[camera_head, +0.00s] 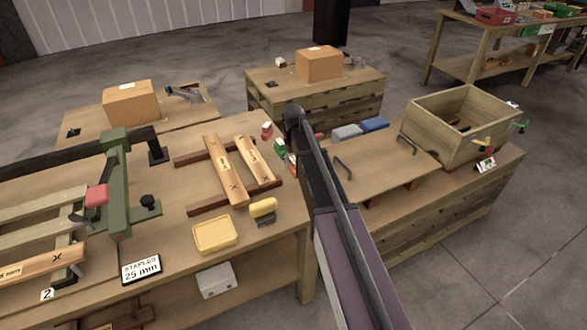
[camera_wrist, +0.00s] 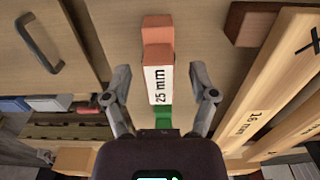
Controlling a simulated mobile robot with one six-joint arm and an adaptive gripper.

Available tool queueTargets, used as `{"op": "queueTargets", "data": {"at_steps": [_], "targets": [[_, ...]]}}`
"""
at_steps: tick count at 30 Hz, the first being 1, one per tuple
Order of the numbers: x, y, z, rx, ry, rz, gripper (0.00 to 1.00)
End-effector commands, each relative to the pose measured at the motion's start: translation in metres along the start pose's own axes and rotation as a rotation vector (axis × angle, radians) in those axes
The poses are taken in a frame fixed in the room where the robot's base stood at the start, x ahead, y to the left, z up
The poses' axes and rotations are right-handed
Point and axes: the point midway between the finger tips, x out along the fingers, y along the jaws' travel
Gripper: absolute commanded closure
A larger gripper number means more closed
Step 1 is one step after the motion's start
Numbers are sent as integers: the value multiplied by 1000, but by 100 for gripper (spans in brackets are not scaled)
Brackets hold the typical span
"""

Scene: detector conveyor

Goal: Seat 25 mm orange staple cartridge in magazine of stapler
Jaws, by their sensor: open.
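The orange cartridge (camera_wrist: 158,60) lies between my open gripper's fingers (camera_wrist: 161,92) in the wrist view, with a white label reading "25 mm" facing up. Both fingers are apart from its sides. A green block (camera_wrist: 162,115) sits just behind it, nearer my palm. In the head view an orange-red block (camera_head: 291,163) shows beside my arm, partly hidden by it; my gripper's fingers are hidden there. The green stapler frame (camera_head: 118,190) with a red part (camera_head: 97,195) stands at the left, behind a sign (camera_head: 141,269) reading "STAPLER 25 mm". I cannot make out its magazine.
Another red block (camera_head: 266,130) and a green one (camera_head: 279,147) stand at the bench edge. Wooden bars (camera_head: 224,170) lie on brown rails left of them. A yellow tray (camera_head: 215,235) sits at the front. A wooden crate (camera_head: 465,125) stands on the right bench.

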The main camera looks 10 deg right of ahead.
Motion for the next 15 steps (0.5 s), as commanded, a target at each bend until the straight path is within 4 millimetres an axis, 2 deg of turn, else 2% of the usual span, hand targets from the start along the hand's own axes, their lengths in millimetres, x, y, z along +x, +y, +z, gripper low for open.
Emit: {"op": "queueTargets", "data": {"at_steps": [9,10,15], "targets": [[0,0,0,0,0,0,26],[0,0,0,0,0,0,29],[0,0,0,0,0,0,79]]}}
